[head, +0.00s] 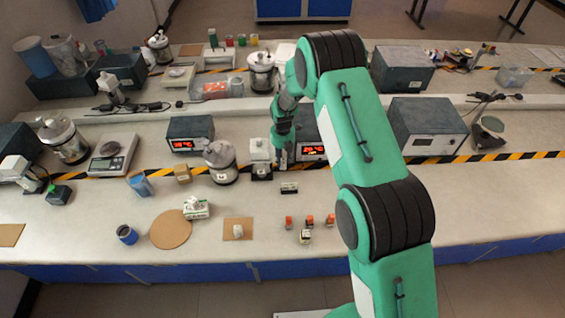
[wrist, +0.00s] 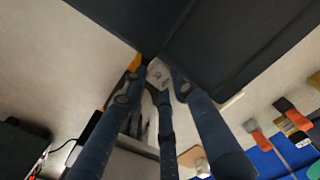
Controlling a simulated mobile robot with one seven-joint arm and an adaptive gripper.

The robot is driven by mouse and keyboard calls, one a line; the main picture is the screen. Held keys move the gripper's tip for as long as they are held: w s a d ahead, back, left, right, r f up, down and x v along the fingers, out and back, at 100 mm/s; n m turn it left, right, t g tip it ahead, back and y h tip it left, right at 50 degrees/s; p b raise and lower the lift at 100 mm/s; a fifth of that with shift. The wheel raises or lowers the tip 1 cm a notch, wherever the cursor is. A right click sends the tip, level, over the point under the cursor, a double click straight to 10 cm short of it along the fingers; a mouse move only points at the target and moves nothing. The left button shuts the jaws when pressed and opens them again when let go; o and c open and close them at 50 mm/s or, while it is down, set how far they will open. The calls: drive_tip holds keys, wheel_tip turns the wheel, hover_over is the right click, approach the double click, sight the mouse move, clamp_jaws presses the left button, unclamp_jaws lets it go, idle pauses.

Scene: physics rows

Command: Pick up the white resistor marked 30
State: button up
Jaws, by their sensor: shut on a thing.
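My gripper (head: 282,166) is low over the bench in the head view, between a white-topped device and a dark box with a red display. In the wrist view its dark blue fingers (wrist: 158,85) close together around a small white piece (wrist: 158,72) with dark marks. The fingers cover much of it, and I cannot read a number on it. It may be the white resistor. Several small blocks with orange-red parts (head: 310,220) stand on the front bench, and they also show at the right of the wrist view (wrist: 285,105).
The display box (head: 308,150) stands close to my gripper's right. The white-topped device (head: 260,158) is close to its left. A black-and-white block (head: 289,188) lies just in front. A brown square pad (head: 250,223) carries a small pale object. The front right bench is clear.

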sight(283, 161)
drive_tip(key=shift+r, duration=3.95)
